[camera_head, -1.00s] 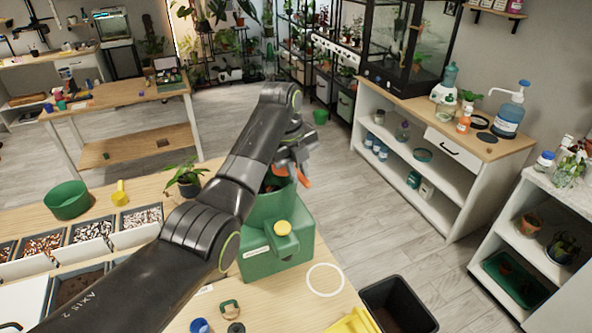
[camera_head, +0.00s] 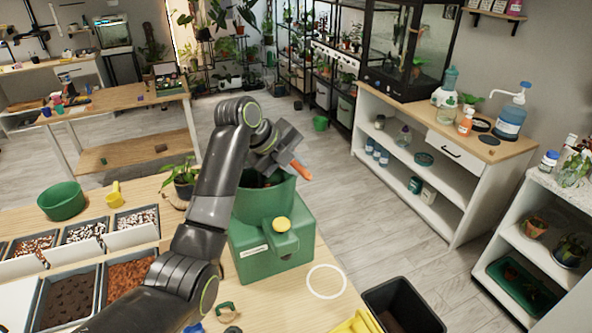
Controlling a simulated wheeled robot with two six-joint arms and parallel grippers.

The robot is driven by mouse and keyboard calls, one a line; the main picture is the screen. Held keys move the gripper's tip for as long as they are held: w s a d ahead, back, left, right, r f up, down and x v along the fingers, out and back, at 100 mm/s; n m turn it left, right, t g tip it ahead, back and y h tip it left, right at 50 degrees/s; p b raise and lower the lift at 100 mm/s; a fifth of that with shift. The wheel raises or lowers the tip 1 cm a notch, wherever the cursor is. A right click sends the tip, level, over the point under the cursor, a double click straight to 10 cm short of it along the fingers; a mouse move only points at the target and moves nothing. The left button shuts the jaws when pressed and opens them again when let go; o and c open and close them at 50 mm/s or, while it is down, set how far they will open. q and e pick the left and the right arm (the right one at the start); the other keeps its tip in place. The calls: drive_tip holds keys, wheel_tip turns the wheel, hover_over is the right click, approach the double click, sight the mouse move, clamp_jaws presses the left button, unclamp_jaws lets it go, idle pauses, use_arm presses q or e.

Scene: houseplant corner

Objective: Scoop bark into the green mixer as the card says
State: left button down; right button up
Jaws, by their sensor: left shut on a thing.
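The green mixer (camera_head: 270,250) stands on the wooden bench, with a yellow knob (camera_head: 281,224) on its front and an open drum (camera_head: 262,206) on top. My left gripper (camera_head: 298,165) is over the right side of the drum's mouth, its orange tip showing. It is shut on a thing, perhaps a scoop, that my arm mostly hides. Something brownish shows in the drum's mouth; I cannot tell what. A bin of reddish-brown chips (camera_head: 130,277), looking like bark, is beside a bin of dark material (camera_head: 70,298). My right gripper is not in view. I make out no readable card.
A green bowl (camera_head: 62,202), a yellow scoop-like cup (camera_head: 115,196) and a potted plant (camera_head: 184,184) stand at the back. Bins of pale pieces (camera_head: 84,232) are at left. A white ring (camera_head: 326,281) marks clear bench; a black bin (camera_head: 402,305) is beyond the edge.

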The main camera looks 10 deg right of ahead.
use_arm(q)
drive_tip(key=h+b, duration=0.1)
drive_tip(key=t+h+b, duration=0.1)
drive_tip(key=a+h+b, duration=0.1)
drive_tip(key=shift+s+f+t+h, duration=0.2)
drive_tip(key=shift+f+t+h, duration=0.2)
drive_tip(key=t+h+b, duration=0.1)
drive_tip(key=h+b, duration=0.1)
drive_tip(key=b, duration=0.5)
drive_tip(key=a+f+t+h+b, duration=0.1)
drive_tip(key=h+b, duration=0.1)
drive_tip(key=b, duration=0.5)
drive_tip(key=t+h+b, duration=0.1)
drive_tip(key=h+b, duration=0.2)
drive_tip(key=b, duration=0.4)
drive_tip(key=shift+s+a+f+t, duration=0.25)
drive_tip(key=shift+s+f+t, duration=0.05)
drive_tip(key=shift+s+f, duration=0.1)
idle(0.5)
idle(1.2)
